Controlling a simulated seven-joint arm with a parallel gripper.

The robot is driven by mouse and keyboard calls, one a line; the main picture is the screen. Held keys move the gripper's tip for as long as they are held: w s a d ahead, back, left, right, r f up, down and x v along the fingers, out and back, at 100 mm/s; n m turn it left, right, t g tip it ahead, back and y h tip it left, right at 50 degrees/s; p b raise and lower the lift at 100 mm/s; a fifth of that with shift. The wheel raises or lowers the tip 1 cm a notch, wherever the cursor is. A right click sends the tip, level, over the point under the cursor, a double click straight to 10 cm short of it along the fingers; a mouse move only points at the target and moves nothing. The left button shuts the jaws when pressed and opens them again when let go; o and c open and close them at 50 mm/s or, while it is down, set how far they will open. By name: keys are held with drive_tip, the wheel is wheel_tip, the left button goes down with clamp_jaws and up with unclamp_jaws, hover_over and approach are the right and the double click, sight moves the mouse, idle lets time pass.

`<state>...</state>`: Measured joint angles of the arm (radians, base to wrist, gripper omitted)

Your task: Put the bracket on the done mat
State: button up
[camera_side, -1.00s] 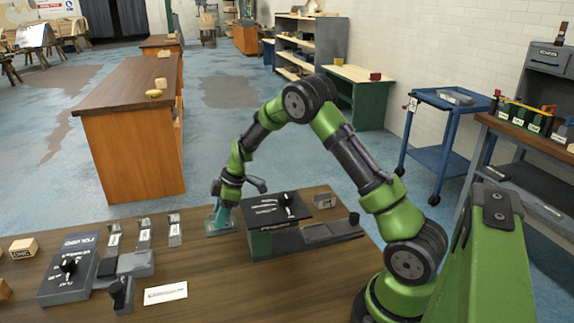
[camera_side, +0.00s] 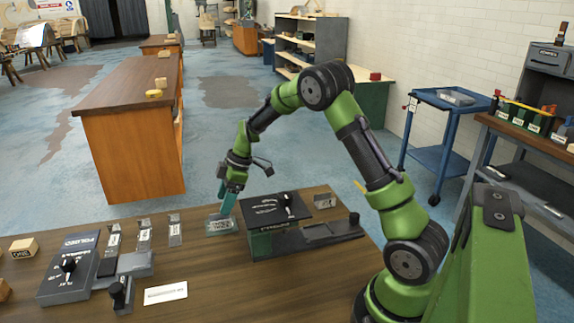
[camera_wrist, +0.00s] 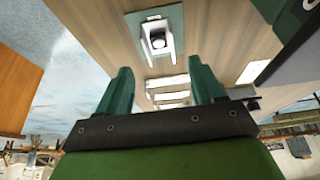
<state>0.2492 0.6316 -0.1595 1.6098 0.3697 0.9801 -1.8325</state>
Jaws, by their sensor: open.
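My gripper (camera_side: 225,192) is open and empty, with its teal fingers pointing down, above a flat teal-grey mat (camera_side: 212,228) near the table's back edge. In the wrist view the spread fingers of my gripper (camera_wrist: 163,88) have nothing between them. That view also shows a grey plate (camera_wrist: 133,31), apparently the same mat, with a pale piece with a dark round hole (camera_wrist: 158,40), apparently the bracket, lying on it. In the side view the mat's top is small and partly behind the fingers, and its label cannot be read.
A black-topped fixture (camera_side: 262,212) with a lever stands just right of my gripper. Several labelled grey stands (camera_side: 175,232), a dark switch box (camera_side: 75,268) and a white card (camera_side: 165,293) are to the left. Bare wood lies in front of the mat.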

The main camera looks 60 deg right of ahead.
drive_tip(key=v, duration=0.7)
drive_tip(key=s+a+r+m+t, duration=0.2)
drive_tip(key=s+a+r+m, duration=0.4)
drive_tip(key=s+a+r, duration=0.35)
drive_tip(key=s+a+r+m+t, duration=0.1)
drive_tip(key=s+a+m, duration=0.2)
drive_tip(key=s, duration=0.4)
drive_tip(key=s+a+m+t+h, duration=0.1)
drive_tip(key=s+a+m, duration=0.3)
drive_tip(key=s, duration=0.3)
drive_tip(key=shift+r, duration=0.35)
